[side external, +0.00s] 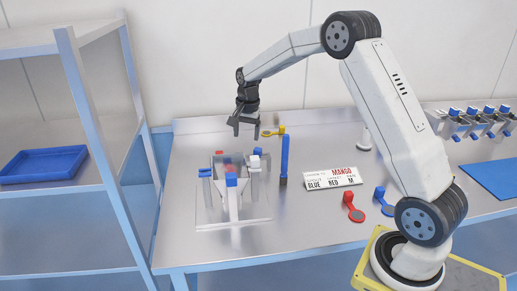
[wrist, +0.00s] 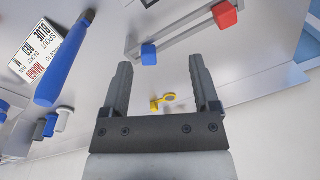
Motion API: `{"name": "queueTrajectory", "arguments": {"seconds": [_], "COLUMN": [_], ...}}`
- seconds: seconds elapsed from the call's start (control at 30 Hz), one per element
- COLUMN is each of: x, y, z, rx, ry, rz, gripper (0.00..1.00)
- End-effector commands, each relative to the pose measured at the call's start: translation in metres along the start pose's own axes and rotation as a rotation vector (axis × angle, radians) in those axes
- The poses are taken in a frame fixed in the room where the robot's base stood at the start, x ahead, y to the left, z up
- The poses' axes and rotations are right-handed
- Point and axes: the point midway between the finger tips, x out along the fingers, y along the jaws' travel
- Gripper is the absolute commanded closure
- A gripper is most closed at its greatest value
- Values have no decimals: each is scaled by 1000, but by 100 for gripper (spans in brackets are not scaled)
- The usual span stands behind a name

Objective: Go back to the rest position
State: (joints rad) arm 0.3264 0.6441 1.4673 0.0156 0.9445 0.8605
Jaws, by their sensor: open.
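My gripper (side external: 243,128) is open and raised above the back of the metal table, behind the pouch stand. In the wrist view its two fingers (wrist: 160,70) are spread with nothing held between them. A yellow spout piece (wrist: 168,98) shows between and beyond the fingers; it also shows in the side view (side external: 272,132), right of the gripper and near the top of a blue upright post (side external: 285,160). I cannot tell its exact height. My arm reaches out to the left from its base.
A pouch stand (side external: 236,205) with red and blue blocks is below the gripper. A label sign (side external: 332,180), a red spout (side external: 353,207) and a blue spout (side external: 384,200) are to the right. A shelf (side external: 70,190) holds a blue tray (side external: 45,166). Dispensers (side external: 480,124) line the right.

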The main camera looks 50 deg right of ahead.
Motion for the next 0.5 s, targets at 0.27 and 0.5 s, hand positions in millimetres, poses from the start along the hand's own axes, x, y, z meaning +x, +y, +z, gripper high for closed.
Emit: {"name": "queueTrajectory", "arguments": {"seconds": [0.27,0.5], "x": [-24,-27], "y": [-4,13], "z": [77,123], "rx": [-132,-284], "ry": [42,64], "rz": [-88,-124], "gripper": [22,22]}}
